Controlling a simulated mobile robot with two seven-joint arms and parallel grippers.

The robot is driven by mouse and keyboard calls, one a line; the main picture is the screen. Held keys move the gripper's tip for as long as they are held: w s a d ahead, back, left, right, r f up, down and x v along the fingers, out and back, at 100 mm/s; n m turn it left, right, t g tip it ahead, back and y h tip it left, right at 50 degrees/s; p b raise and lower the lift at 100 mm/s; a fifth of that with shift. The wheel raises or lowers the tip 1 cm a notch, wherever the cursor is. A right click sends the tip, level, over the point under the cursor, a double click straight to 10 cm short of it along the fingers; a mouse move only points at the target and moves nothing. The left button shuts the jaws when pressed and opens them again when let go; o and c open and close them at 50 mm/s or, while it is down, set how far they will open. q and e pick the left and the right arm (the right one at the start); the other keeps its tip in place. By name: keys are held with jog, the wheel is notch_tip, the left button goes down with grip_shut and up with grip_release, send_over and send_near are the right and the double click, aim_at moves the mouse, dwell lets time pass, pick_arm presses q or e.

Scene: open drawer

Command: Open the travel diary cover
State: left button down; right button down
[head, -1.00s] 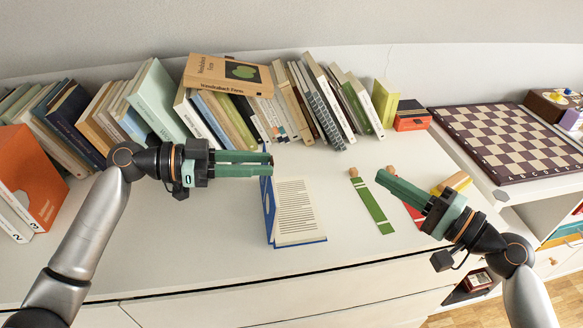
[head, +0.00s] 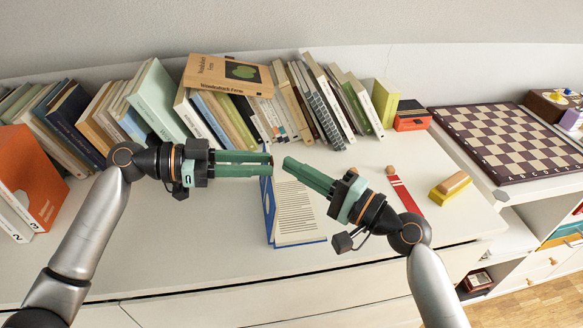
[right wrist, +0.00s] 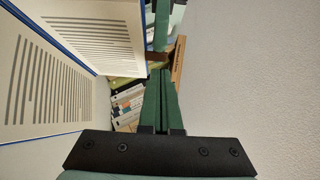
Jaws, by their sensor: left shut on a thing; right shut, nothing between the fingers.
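The travel diary (head: 298,212) lies on the white cabinet top in the middle of the head view. Its printed page faces up, and its blue cover (head: 268,212) stands up along the left side. In the right wrist view the diary (right wrist: 40,85) shows two printed pages at an angle to each other. My left gripper (head: 270,164) is shut at the top edge of the raised cover; the contact itself is hard to see. My right gripper (head: 288,164) is shut and empty, just right of the left fingertips and over the diary's far end.
A row of leaning books (head: 240,115) lines the back. An orange book (head: 30,180) stands at left. A red bookmark (head: 405,195) and a yellow block with a wooden top (head: 450,188) lie at right. A chessboard (head: 515,140) is beyond them.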

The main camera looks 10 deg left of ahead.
pick_arm(q)
jog(key=shift+f, duration=0.55)
pick_arm(e)
jog(key=shift+s+a, duration=0.2)
jog(key=shift+a, duration=0.35)
pick_arm(q)
jog(key=shift+s, duration=0.1)
pick_arm(e)
jog(key=shift+s+a+r, duration=0.2)
jog(key=shift+a, duration=0.3)
jog(key=shift+s+a+r, duration=0.15)
jog(key=shift+a, duration=0.3)
pick_arm(q)
jog(key=c, duration=0.7)
grip_release()
jog(key=shift+r, duration=0.15)
jog(key=shift+o, duration=0.3)
jog(key=shift+r, duration=0.1)
pick_arm(e)
jog(key=shift+w+d+f, duration=0.1)
jog(key=shift+w, duration=0.05)
